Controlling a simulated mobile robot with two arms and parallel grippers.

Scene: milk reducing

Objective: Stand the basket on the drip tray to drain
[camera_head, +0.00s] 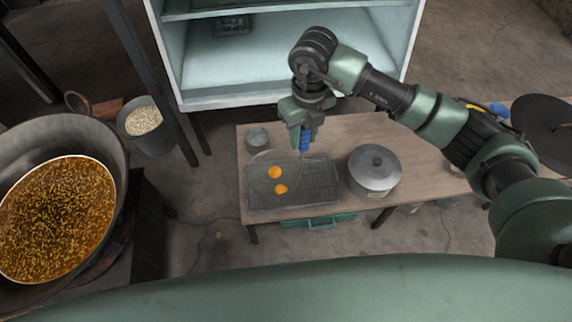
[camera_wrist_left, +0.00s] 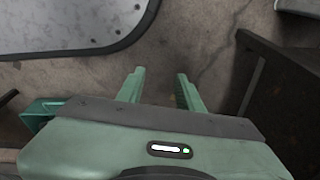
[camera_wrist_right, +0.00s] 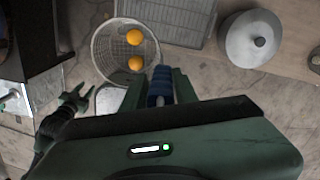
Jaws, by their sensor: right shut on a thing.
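The wire mesh basket (camera_head: 262,178) holds two orange balls and hangs from a blue handle (camera_wrist_right: 160,84). My right gripper (camera_head: 303,132) is shut on that handle, above the table. In the head view the basket overlaps the left part of the grey drip tray (camera_head: 322,181); I cannot tell whether it touches it. In the right wrist view the basket (camera_wrist_right: 108,48) shows left of the ribbed tray (camera_wrist_right: 178,18). My left gripper (camera_wrist_left: 160,85) is open and empty over the floor, away from the table.
A lidded pot (camera_head: 374,172) stands right of the tray on the wooden table (camera_head: 350,128). A large wok (camera_head: 60,215) of bubbling brown liquid and a bucket (camera_head: 147,130) are at the left. A shelf unit (camera_head: 290,65) stands behind.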

